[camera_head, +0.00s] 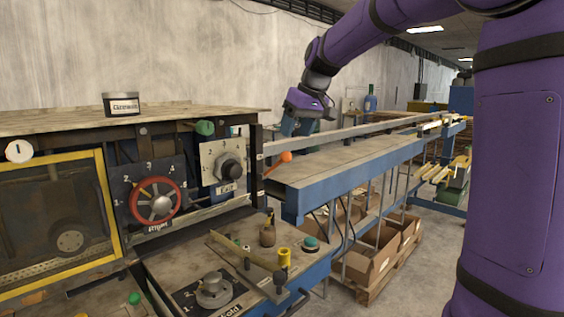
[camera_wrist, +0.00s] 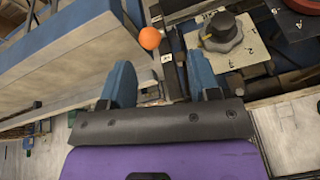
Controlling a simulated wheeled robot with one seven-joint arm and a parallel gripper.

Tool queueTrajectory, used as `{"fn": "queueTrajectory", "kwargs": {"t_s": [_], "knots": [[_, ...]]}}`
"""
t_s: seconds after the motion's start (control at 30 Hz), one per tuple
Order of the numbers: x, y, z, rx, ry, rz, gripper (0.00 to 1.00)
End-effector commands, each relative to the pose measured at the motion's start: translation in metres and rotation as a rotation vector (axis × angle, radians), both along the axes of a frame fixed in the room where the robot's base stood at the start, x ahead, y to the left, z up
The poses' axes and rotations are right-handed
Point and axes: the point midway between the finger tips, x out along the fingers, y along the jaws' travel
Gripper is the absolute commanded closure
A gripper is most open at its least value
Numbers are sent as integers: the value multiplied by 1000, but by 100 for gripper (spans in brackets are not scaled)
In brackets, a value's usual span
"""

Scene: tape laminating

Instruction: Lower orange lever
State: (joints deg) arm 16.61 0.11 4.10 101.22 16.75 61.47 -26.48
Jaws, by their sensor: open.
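The orange lever (camera_head: 284,157) has a round orange knob on a short arm at the right end of the machine, beside the conveyor's near end. In the wrist view its orange knob (camera_wrist: 150,38) shows beyond my fingertips, roughly between their lines. My gripper (camera_head: 291,127) hangs from the purple arm just above the lever in the head view. In the wrist view my gripper (camera_wrist: 160,75) has its two blue fingers apart, with nothing held between them. The knob and fingers look apart, though the exact gap is hard to tell.
A black knob on a white plate (camera_head: 208,178) and a red-rimmed dial (camera_head: 125,200) sit left of the lever. The long conveyor table (camera_head: 350,162) runs off to the right. Cardboard boxes (camera_head: 370,262) stand below it. A yellow-framed window (camera_head: 108,205) is at the left.

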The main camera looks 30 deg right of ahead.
Motion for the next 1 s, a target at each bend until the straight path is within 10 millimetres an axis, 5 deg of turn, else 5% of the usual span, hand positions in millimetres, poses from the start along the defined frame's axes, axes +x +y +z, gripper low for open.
{"fn": "queueTrajectory", "kwargs": {"t_s": [0.13,0.37,1.0], "knots": [[26,-13,-3,18,-1,14,44],[36,-15,-12,24,-1,22,44],[68,5,-97,23,-2,21,44]]}}
